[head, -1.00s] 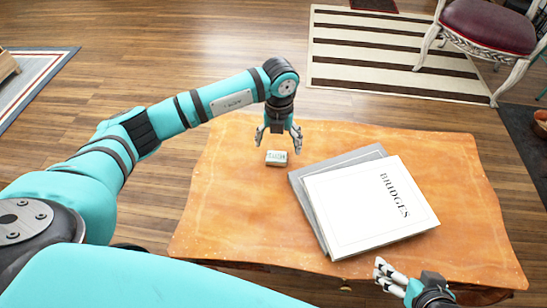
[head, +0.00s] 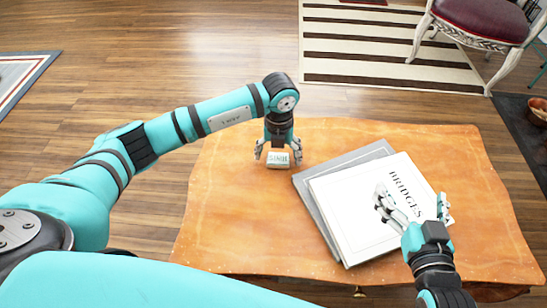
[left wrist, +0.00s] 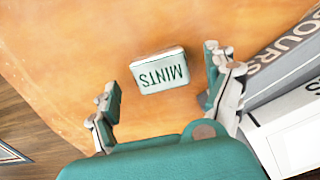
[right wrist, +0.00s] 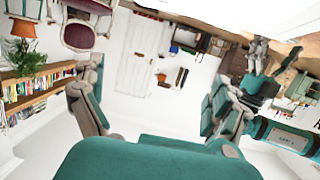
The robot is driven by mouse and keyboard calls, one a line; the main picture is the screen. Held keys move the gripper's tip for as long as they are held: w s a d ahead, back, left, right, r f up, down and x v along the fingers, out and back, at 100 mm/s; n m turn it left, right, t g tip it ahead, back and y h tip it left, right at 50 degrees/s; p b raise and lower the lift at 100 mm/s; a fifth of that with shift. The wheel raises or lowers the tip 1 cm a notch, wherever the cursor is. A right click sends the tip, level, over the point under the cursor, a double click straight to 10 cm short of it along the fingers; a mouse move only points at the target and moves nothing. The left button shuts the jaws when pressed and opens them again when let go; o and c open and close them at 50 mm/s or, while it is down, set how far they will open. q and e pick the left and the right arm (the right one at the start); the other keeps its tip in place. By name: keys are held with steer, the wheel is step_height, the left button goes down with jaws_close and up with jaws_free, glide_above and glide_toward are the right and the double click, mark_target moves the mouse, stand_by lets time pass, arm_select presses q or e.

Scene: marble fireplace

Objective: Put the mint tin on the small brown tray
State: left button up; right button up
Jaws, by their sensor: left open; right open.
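The mint tin (head: 278,160), a small pale box with green lettering, lies on the orange-brown wooden table, left of the books. It also shows in the left wrist view (left wrist: 160,72), lying between the fingers with gaps on both sides. My left gripper (head: 278,153) is open and points down over the tin, a finger to each side. My right gripper (head: 412,201) is open and empty above the white book. I see no small brown tray that I can make out in these views.
A white book marked BRIDGES (head: 350,220) lies on a grey book (head: 318,205), close to the right of the tin. The wooden table (head: 225,215) is bare to the left. A bowl (head: 539,108) sits at the far right edge, off the table.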

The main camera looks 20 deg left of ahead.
arm_select(q)
steer(key=shift+f, duration=0.45)
arm_select(e)
steer(key=r+t, duration=0.1)
steer(key=w+a+r, duration=0.1)
steer(key=shift+a+r+t+y, duration=0.15)
steer(key=shift+r+t+y, duration=0.15)
steer(key=shift+t, duration=0.1)
arm_select(q)
steer(key=shift+c, duration=0.2)
steer(key=c, duration=1.3)
steer(key=shift+r, duration=0.15)
arm_select(e)
steer(key=shift+f, duration=0.1)
